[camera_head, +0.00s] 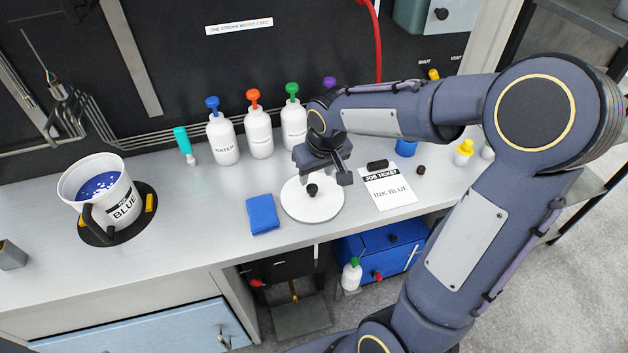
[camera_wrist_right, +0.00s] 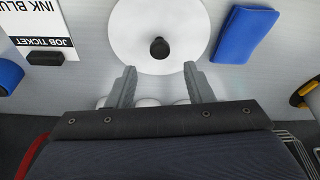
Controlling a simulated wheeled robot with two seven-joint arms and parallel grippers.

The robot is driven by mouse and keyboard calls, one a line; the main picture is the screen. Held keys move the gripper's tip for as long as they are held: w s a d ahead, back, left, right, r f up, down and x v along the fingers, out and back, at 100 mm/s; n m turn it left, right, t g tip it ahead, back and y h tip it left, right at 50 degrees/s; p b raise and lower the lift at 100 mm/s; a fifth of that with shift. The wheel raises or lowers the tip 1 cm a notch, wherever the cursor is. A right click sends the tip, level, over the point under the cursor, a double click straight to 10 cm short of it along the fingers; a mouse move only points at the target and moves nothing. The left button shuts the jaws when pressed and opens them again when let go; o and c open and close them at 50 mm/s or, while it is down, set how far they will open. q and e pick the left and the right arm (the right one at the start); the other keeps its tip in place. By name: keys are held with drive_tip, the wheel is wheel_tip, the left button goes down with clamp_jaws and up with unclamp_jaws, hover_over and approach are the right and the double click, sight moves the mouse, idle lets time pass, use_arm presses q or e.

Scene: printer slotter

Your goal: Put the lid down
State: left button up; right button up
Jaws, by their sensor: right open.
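The lid is a white round disc (camera_head: 312,207) with a black knob at its middle, lying flat on the grey counter. In the right wrist view the lid (camera_wrist_right: 185,35) lies just beyond my fingertips. My right gripper (camera_head: 330,178) is over the back part of the lid. In the wrist view the gripper (camera_wrist_right: 159,72) is open, with nothing between its fingers, and the black knob (camera_wrist_right: 159,48) is clear of them. The ink bucket (camera_head: 122,200), labelled INK BLUE, stands uncovered at the left with blue ink inside. My left gripper is not in view.
A folded blue cloth (camera_head: 263,214) lies left of the lid, and a job ticket (camera_head: 388,188) lies right of it. Several pump bottles (camera_head: 259,135) stand behind. The counter between bucket and cloth is clear. Below the counter is a blue box (camera_head: 385,250).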

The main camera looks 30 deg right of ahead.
drive_tip(key=v, duration=0.5)
drive_tip(key=s+a+t+y, duration=0.1)
drive_tip(key=s+a+y, duration=0.1)
drive_tip(key=s, duration=0.7)
drive_tip(key=s+a+m+t+y, duration=0.1)
drive_tip(key=s+a+y, duration=0.1)
drive_tip(key=s+a, duration=0.3)
drive_tip(key=s, duration=0.4)
drive_tip(key=shift+s, duration=0.25)
